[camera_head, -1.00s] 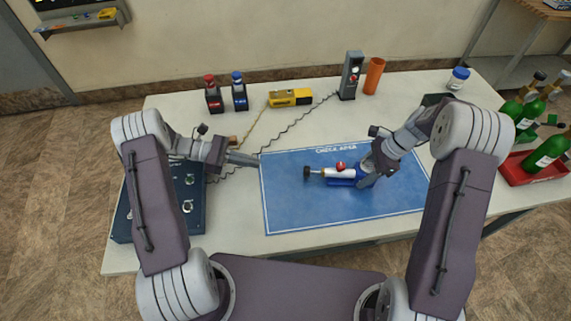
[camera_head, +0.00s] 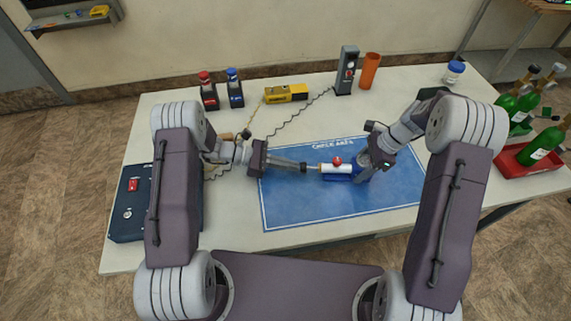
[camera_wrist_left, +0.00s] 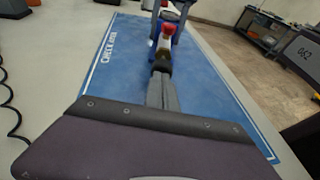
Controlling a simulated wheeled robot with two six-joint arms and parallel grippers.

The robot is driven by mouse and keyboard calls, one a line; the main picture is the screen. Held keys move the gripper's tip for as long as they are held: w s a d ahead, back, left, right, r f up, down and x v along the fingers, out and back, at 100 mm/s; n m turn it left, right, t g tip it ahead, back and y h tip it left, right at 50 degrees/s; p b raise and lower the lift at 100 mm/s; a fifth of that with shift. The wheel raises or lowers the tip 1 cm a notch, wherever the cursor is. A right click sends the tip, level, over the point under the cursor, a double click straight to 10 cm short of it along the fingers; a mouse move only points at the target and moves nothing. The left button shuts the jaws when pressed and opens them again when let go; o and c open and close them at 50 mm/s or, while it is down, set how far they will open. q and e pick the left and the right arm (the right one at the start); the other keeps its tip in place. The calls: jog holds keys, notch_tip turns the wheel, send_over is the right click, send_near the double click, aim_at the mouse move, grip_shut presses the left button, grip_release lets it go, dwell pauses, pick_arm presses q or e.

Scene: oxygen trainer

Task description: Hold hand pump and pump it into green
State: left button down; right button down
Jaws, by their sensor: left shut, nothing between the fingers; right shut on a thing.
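The hand pump (camera_head: 335,169) lies over the blue check-area mat, with a white barrel, blue body, red round part on top and thin rod to a dark handle at its left end. My right gripper (camera_head: 362,172) is shut on its right part. My left gripper (camera_head: 301,167) is shut and empty, pointing right, with its tips at the handle; contact is unclear. In the left wrist view the closed fingers (camera_wrist_left: 162,88) line up with the pump (camera_wrist_left: 164,45). The gauge reading is too small to tell.
The blue mat (camera_head: 300,212) is clear in front of the pump. A dark blue case (camera_head: 128,228) sits at left. A yellow device (camera_head: 286,93), a grey meter (camera_head: 346,72) with a coiled cord and an orange cup (camera_head: 369,71) stand behind. Green bottles (camera_head: 541,145) are at right.

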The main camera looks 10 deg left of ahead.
aim_at(302, 164)
pick_arm(q)
jog(key=shift+d, duration=1.95)
pick_arm(e)
jog(key=shift+a, duration=0.1)
pick_arm(q)
jog(key=shift+w+a, duration=0.1)
jog(key=shift+a, duration=0.1)
jog(key=v, duration=0.9)
jog(key=f+v, duration=0.1)
jog(key=v, duration=0.3)
jog(key=shift+a+r, duration=0.1)
jog(key=shift+a, duration=0.4)
pick_arm(e)
jog(key=c, duration=0.5)
grip_release()
